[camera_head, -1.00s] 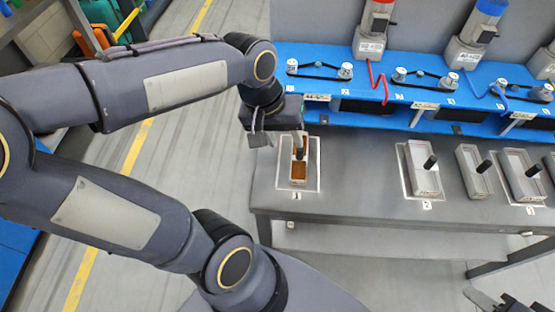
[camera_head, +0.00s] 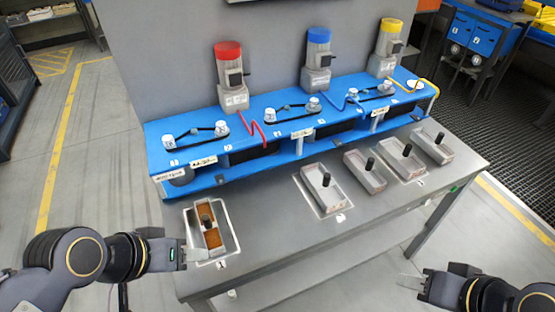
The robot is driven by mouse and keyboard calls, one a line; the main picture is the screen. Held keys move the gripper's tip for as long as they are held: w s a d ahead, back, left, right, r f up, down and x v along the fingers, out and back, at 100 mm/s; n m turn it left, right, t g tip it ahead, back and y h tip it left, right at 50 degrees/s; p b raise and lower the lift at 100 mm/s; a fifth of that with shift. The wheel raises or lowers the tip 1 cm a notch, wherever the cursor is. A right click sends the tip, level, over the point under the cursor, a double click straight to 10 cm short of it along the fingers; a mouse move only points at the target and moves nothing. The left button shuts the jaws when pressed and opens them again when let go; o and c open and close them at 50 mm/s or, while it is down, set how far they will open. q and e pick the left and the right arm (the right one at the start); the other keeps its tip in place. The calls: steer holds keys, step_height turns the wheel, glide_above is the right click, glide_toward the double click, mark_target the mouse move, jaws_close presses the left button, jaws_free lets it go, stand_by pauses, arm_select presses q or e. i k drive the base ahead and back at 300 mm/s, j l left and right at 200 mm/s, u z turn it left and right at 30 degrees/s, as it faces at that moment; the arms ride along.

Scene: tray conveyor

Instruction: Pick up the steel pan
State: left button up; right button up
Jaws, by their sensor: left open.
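Several grey metal pans with upright black handles stand on the steel table: one on the middle marked spot (camera_head: 335,196), one to its right (camera_head: 376,184), another further right (camera_head: 412,172) and one at the far right end (camera_head: 443,155). A pan with an orange-brown inside (camera_head: 213,240) stands on the left marked spot. Which one is called the steel pan is not marked. My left gripper (camera_head: 192,254) is open and empty at the table's left edge, just left of the orange-brown pan. My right gripper (camera_head: 416,281) is off the table's front at lower right; its jaw gap is unclear.
A blue bench (camera_head: 290,128) with belts and pulleys runs along the table's back. Motors with red (camera_head: 228,50), blue (camera_head: 318,36) and yellow (camera_head: 391,26) caps stand behind it. The table top (camera_head: 270,235) is clear between the left and middle spots.

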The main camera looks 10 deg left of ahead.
mark_target(328, 196)
steer(key=u, duration=0.45)
steer(key=l+u, duration=0.15)
steer(key=u, duration=0.3)
steer(key=l+u, duration=0.2)
steer(key=u, duration=0.2)
steer(key=l+u, duration=0.2)
steer(key=u, duration=0.25)
steer(key=l+u, duration=0.15)
steer(key=u, duration=0.25)
steer(key=k+l+u, duration=0.2)
steer(key=l, duration=0.2)
steer(key=k+l+u, duration=0.15)
steer(key=l, duration=0.25)
steer(key=k+l+u, duration=0.2)
steer(key=k+l, duration=0.3)
steer(key=l, duration=0.1)
